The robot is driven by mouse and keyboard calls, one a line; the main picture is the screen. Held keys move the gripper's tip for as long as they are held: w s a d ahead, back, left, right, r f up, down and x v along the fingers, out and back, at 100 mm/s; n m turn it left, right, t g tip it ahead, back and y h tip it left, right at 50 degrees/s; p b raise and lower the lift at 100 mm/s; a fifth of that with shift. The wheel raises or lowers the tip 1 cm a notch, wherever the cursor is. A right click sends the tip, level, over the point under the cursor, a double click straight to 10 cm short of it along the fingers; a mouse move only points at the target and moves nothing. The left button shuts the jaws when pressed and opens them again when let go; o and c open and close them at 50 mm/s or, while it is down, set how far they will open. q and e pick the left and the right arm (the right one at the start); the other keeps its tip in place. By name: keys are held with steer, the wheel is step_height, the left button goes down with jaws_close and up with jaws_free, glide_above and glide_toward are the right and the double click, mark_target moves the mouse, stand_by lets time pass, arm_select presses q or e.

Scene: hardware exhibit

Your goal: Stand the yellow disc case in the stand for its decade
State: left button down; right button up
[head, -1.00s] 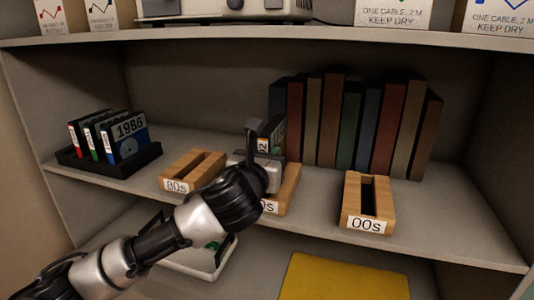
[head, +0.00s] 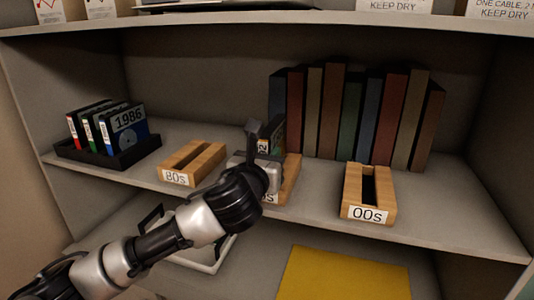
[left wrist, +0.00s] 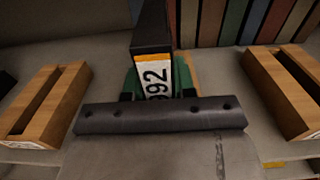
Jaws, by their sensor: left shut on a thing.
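My left gripper (head: 262,160) is shut on a disc case (head: 279,135). In the left wrist view the case (left wrist: 153,80) is upright between the fingers, with a spine label ending in "92" and a yellow-orange stripe. The gripper and case are at the middle wooden stand (head: 291,181), whose label is mostly covered, showing only "0s". I cannot tell whether the case's lower edge is in the slot. The 80s stand (head: 212,156) is to the left and the 00s stand (head: 383,200) to the right, both empty. My right gripper is not in view.
A black tray (head: 140,153) at the left holds several cases, one marked 1986. A row of books (head: 350,115) stands behind the middle and right stands. The shelf is clear between stands. A yellow panel (head: 340,275) and a white tray (head: 205,265) are below.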

arm_select(q)
steer(key=shift+f, duration=0.1)
stand_by(0.3)
steer(key=c, duration=0.8)
jaws_free()
steer(key=shift+c, duration=0.2)
steer(key=shift+p+v, duration=0.85)
steer(key=shift+v, duration=1.9)
steer(key=shift+p+v, duration=0.3)
steer(key=shift+v, duration=1.05)
